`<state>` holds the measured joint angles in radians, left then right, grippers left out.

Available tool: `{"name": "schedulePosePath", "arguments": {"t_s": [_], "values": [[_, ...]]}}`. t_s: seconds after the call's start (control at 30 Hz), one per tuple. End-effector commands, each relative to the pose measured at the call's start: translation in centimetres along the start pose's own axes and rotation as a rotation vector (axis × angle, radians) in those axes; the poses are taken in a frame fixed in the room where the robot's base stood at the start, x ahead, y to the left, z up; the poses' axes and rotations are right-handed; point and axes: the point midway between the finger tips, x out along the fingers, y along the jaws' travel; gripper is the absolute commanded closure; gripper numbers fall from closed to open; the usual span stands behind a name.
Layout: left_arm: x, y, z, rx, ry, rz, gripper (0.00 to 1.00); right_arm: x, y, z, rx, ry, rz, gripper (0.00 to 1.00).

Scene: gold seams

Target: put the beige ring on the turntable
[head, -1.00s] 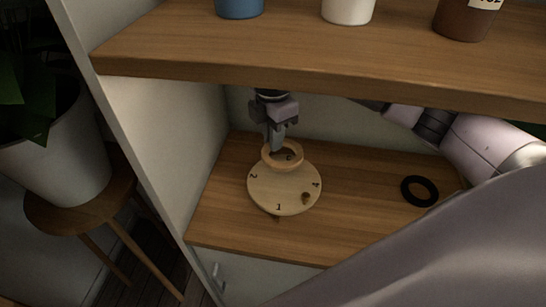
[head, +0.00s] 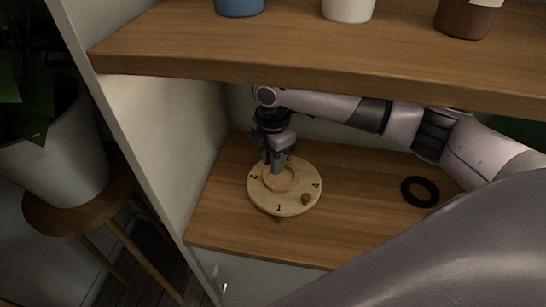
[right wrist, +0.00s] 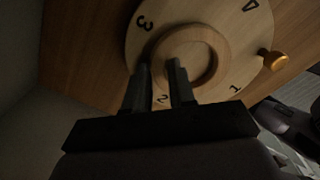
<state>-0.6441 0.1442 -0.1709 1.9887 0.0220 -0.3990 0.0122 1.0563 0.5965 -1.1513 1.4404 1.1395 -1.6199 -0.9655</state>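The turntable (head: 284,205) is a round pale wooden disc with dark numbers, on the lower shelf. The beige ring (head: 280,185) is over its middle, slightly toward the back, and looks level. I cannot tell whether it touches the disc or sits just above it. My right gripper (head: 275,165) comes down from behind, its fingers on either side of the ring's wall. In the right wrist view, the gripper (right wrist: 160,75) has one finger outside the ring (right wrist: 210,70) and one inside its opening, above the turntable (right wrist: 245,55). My left gripper is not in view.
A black ring (head: 419,191) lies on the lower shelf (head: 350,220) to the right. A small brass-coloured knob (head: 305,199) stands on the disc's front right. The upper shelf (head: 300,70) overhangs the arm. A side wall (head: 170,150) bounds the left.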

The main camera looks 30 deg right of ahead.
Motion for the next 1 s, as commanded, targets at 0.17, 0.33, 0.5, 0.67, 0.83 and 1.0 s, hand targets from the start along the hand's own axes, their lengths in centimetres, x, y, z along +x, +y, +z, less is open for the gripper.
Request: {"name": "schedulePosePath", "arguments": {"t_s": [0.17,0.33,0.5,0.67,0.83,1.0], "values": [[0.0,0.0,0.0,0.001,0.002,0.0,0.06,0.0,0.0,0.0,0.0,0.0,0.0,0.61],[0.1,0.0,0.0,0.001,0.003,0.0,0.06,-0.1,0.0,0.0,0.0,0.0,0.001,0.61],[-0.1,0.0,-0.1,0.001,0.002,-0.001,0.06,-2.1,0.1,0.0,-0.001,0.001,0.004,0.61],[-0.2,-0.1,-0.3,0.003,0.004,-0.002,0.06,-5.0,0.1,0.0,0.0,0.002,0.004,0.61],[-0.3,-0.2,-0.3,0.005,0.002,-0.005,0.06,-7.2,0.1,0.0,0.001,0.001,0.002,0.61],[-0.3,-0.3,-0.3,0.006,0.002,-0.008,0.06,-7.8,0.0,0.0,0.001,0.0,-0.001,0.61]]}}
